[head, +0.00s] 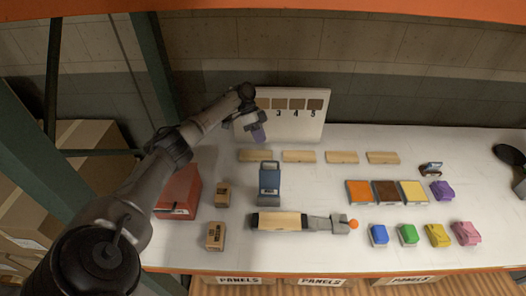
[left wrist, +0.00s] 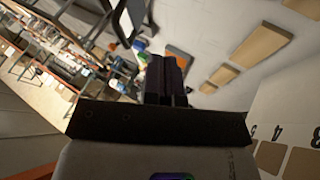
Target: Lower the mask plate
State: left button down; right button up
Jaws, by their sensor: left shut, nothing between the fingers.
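A white upright board (head: 312,128) with brown squares and the numbers 3, 4 and 5 stands at the back of the table; I take it to be the mask plate. My left gripper (head: 258,135) is in front of its left part and hides some of it. The gripper is shut and empty; I cannot tell whether it touches the board. In the left wrist view the shut fingers (left wrist: 166,68) point away from the camera, and the numbered board (left wrist: 290,105) shows at the lower right. My right gripper is not in view.
Several wooden strips (head: 299,157) lie before the board. A blue device (head: 270,180), a tool with a wooden body (head: 280,221), brown boxes (head: 215,236), a red box (head: 178,190), coloured tiles (head: 386,191) and small coloured blocks (head: 408,235) stand farther forward.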

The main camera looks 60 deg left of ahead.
pick_arm(q)
jog(key=s+d+f+p, duration=0.1)
jog(key=d+f+p, duration=0.1)
jog(key=d, duration=0.3)
jog(key=shift+s+d, duration=0.2)
jog(key=shift+s, duration=0.15)
jog(key=shift+f, duration=0.1)
